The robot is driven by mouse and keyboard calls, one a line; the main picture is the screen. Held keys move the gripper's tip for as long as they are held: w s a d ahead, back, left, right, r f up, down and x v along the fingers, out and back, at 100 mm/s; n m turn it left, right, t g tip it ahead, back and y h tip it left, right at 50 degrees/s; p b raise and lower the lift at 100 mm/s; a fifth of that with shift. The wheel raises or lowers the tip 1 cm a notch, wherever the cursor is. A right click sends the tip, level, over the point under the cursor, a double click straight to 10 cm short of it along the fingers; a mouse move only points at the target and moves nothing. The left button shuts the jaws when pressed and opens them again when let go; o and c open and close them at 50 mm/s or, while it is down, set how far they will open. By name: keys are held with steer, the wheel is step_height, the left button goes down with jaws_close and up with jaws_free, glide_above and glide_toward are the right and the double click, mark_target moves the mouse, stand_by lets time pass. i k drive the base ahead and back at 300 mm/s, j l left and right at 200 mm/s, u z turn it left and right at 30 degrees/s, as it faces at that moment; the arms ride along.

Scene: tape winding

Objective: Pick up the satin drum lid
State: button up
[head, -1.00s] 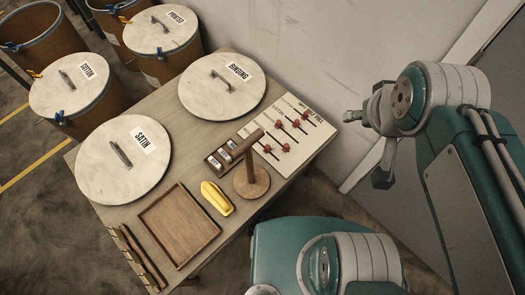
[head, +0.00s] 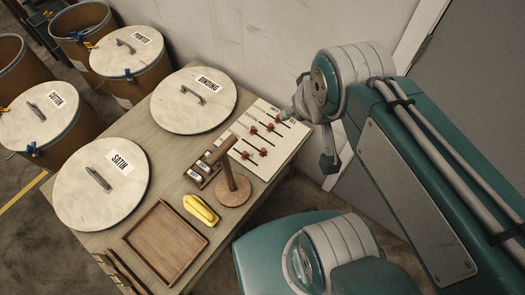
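The satin drum lid (head: 82,210) is a round, pale disc with a dark bar handle and a white label reading SATIN. It lies flat at the left end of the wooden table, with nothing on it. My gripper (head: 328,165) is at the right, beyond the slider board's right edge and far from the lid. It points downward and is partly hidden by my arm, so whether its fingers are apart cannot be seen.
The binding lid (head: 190,115) lies behind the satin lid. A wooden tray (head: 205,240), yellow tool (head: 201,209), wooden post (head: 233,188) and slider board (head: 290,150) fill the table's front and right.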

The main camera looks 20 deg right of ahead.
mark_target(101, 184)
steer(key=u, duration=2.5)
steer(key=j+u, duration=0.25)
steer(key=j, duration=0.15)
steer(key=i+j+u, duration=0.25)
steer(key=j, duration=0.15)
steer(key=j+u, duration=0.25)
steer(key=j, duration=0.15)
steer(key=i+j+u, duration=0.25)
steer(key=i+j+z, duration=0.3)
steer(key=i, duration=0.35)
steer(key=i+j+z, duration=0.35)
steer(key=i+j, duration=0.2)
steer(key=i+l+z, duration=0.1)
steer(key=i+z, duration=0.65)
steer(key=i+j+z, duration=0.1)
steer(key=i+z, duration=0.3)
steer(key=i+j+z, duration=0.35)
steer(key=i+l+z, duration=0.1)
steer(key=z, duration=0.3)
steer(key=i+z, duration=0.5)
steer(key=z, duration=0.3)
steer(key=i+j+z, duration=0.1)
steer(key=z, duration=0.3)
steer(key=i, duration=0.1)
